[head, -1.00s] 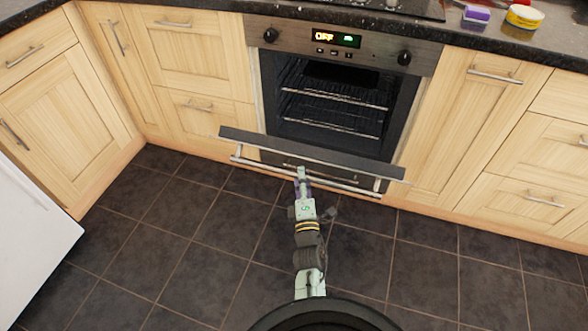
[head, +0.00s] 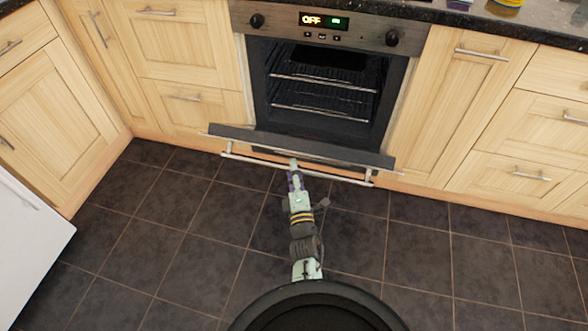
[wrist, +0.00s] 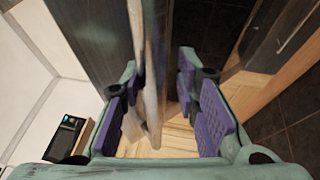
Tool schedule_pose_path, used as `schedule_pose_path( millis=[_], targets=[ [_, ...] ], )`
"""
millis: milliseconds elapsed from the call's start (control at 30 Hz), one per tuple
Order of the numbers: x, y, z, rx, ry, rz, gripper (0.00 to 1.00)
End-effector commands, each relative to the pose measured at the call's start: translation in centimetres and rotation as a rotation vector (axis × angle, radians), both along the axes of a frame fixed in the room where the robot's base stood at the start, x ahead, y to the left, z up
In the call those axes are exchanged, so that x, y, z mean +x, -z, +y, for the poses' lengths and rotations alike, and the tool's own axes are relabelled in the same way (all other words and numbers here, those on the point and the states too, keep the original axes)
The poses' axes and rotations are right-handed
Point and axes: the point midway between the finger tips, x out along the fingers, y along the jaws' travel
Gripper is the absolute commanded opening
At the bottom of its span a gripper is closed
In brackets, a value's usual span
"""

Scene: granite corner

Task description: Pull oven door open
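The oven (head: 322,38) is built into the cabinets at the back. Its door (head: 300,146) is tilted down and outward, well open, and the dark cavity with wire racks shows above it. A long metal handle (head: 240,157) runs along the door's front. My gripper (head: 293,163) is at the handle, near the middle of the bar. In the wrist view the handle (wrist: 150,75) passes between the two purple-padded fingers, closer to the left one. A gap shows on the right side, so the fingers look open around the bar.
Wooden cabinets with bar handles flank the oven, left (head: 185,45) and right (head: 445,90). A white appliance (head: 28,250) stands at the left edge. The dark tiled floor (head: 430,250) in front is clear. The countertop (head: 540,25) runs along the top right.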

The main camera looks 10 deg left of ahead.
Motion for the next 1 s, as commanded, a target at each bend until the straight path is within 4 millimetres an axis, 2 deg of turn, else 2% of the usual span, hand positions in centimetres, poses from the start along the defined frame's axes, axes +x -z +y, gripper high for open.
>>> schedule_pose_path(
  millis=[100, 467, 567, 767, 867, 1000],
  targets=[
    [0.0, -0.1, 0.0, 0.0, 0.0, -0.003, 0.38],
    [0.0, -0.7, 0.0, 0.001, -0.002, -0.008, 0.38],
    [0.0, -1.8, 0.1, 0.0, -0.004, -0.009, 0.38],
    [-0.1, -5.8, 0.3, 0.002, -0.008, -0.017, 0.38],
    [-0.1, -7.1, 0.3, 0.002, -0.011, -0.016, 0.38],
    [-0.1, -8.9, 0.4, 0.004, -0.012, -0.019, 0.43]
  ],
)
